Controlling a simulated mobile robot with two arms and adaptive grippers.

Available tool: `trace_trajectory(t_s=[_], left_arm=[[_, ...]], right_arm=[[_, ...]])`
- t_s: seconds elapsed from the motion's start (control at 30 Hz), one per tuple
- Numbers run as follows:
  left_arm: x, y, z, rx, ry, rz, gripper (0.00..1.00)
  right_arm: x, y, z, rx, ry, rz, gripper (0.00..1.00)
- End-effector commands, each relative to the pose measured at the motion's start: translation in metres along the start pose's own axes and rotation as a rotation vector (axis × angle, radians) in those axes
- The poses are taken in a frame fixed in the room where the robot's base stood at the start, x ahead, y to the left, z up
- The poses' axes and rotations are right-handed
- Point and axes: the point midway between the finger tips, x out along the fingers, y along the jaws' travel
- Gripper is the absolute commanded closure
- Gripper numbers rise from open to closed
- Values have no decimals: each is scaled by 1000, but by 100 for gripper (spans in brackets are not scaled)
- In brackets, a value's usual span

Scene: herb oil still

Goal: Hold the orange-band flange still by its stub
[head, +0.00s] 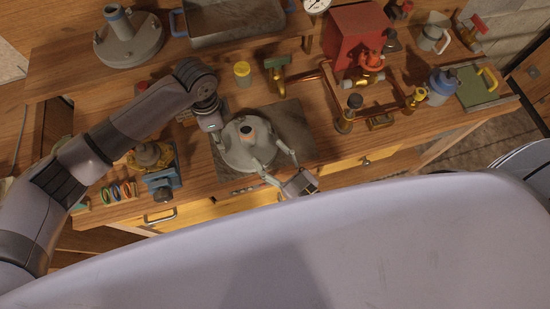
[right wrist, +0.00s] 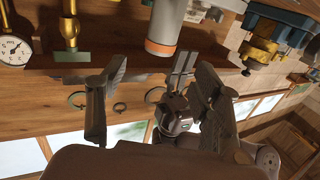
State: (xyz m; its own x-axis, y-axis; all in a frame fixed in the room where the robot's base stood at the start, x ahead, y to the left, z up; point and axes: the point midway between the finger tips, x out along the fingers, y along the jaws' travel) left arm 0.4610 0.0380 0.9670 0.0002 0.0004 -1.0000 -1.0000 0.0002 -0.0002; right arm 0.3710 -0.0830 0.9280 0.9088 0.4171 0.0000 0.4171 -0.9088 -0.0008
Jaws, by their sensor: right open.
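The orange-band flange (head: 240,155) is a grey disc with an upright stub, resting on a dark mat (head: 294,122) on the bench. The orange band (head: 246,130) rings the stub's end. In the right wrist view the grey stub (right wrist: 166,20) with its band comes down from the top edge. My right gripper (head: 273,161) is open at the flange's near right side; in its wrist view its fingers (right wrist: 155,95) are spread, with the stub beyond and between them, not gripped. My left gripper (right wrist: 183,68) is near the flange's far-left side; its grip is unclear.
A blue-topped flange (head: 128,42) and a metal tray (head: 232,22) stand on the back shelf. A yellow-lidded jar (head: 242,72), a red box (head: 352,40) and copper pipework (head: 328,82) lie behind and right. A blue-and-brass vise (head: 160,178) stands left.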

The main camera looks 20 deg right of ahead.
Motion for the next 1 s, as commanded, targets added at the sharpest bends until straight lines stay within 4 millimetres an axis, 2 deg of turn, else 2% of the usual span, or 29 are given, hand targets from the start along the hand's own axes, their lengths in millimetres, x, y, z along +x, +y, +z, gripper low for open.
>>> trace_trajectory(t_s=[0.3,0.5,0.7,1.0], left_arm=[[0,0,0,0,0,0,60],[0,0,0,0,0,0,60],[0,0,0,0,0,0,60],[0,0,0,0,0,0,60]], right_arm=[[62,0,-1,0,3,0,40],[91,0,-1,0,1,-1,40],[105,0,0,0,1,-1,40],[106,0,0,0,0,-1,40]])
